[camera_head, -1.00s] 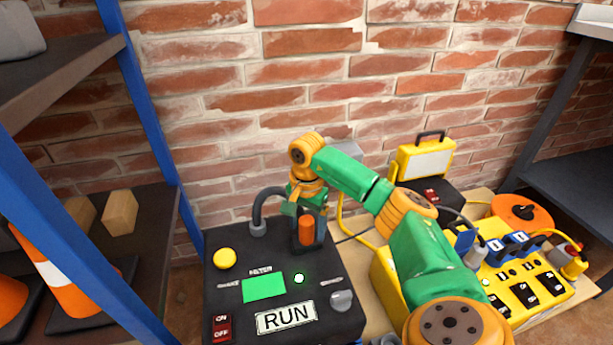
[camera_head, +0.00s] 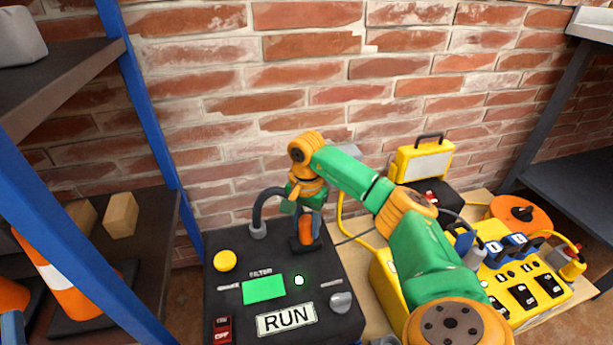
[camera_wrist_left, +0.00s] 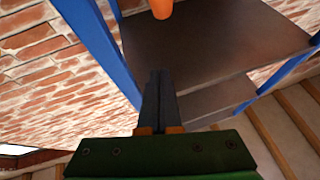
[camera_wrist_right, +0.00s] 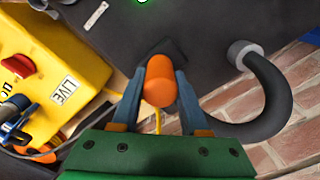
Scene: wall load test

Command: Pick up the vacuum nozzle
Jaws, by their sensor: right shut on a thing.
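The vacuum nozzle (camera_head: 306,230) has an orange grip and a dark flat foot. It stands on the black machine beside a bent dark hose (camera_head: 267,208). In the right wrist view its orange end (camera_wrist_right: 160,84) sits between the blue fingers of my right gripper (camera_wrist_right: 158,78), which are shut on it. The fingers hide part of its sides. The foot seems to be at the machine top; I cannot tell if it touches.
The black machine (camera_head: 215,297) has a green screen, a yellow button and a RUN label. Right of it stand a yellow power box (camera_head: 520,297), an orange reel (camera_head: 522,214) and a yellow work lamp (camera_head: 425,160). A blue-posted shelf (camera_head: 155,250) holds cones. A brick wall closes the back.

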